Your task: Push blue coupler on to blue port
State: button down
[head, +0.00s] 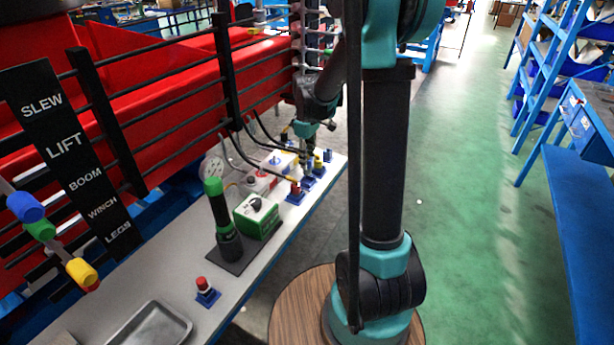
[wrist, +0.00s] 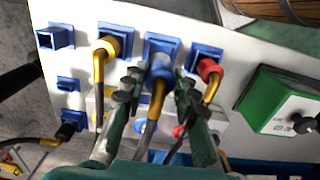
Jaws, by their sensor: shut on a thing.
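The blue coupler (wrist: 159,84) is between the two fingers of my gripper (wrist: 157,76) in the wrist view, with its hose trailing down the picture. The blue port (wrist: 164,44) is a square blue mount just beyond it. The coupler overlaps the port's lower part in this view, and I cannot tell whether it is seated. In the head view my gripper (head: 306,160) is low over the row of ports at the bench's far end. The coupler is too small and hidden to make out there.
A yellow coupler (wrist: 105,48) sits at a port on the left, and a red coupler (wrist: 207,68) on the right, both close to my fingers. An empty blue mount (wrist: 55,37) is farther left. A green box (wrist: 282,100) stands right of the ports. Black hoses hang nearby.

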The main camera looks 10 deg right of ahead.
jog(key=w+a+r, duration=0.8)
jog(key=a+r, duration=0.2)
jog(key=f, duration=0.4)
jog(key=shift+w+a+f, duration=0.2)
jog(key=shift+w+f, duration=0.05)
jog(key=shift+f, duration=0.8)
jog(key=shift+f, duration=1.4)
jog(key=c, duration=1.1)
grip_release()
jog(key=shift+r, duration=2.5)
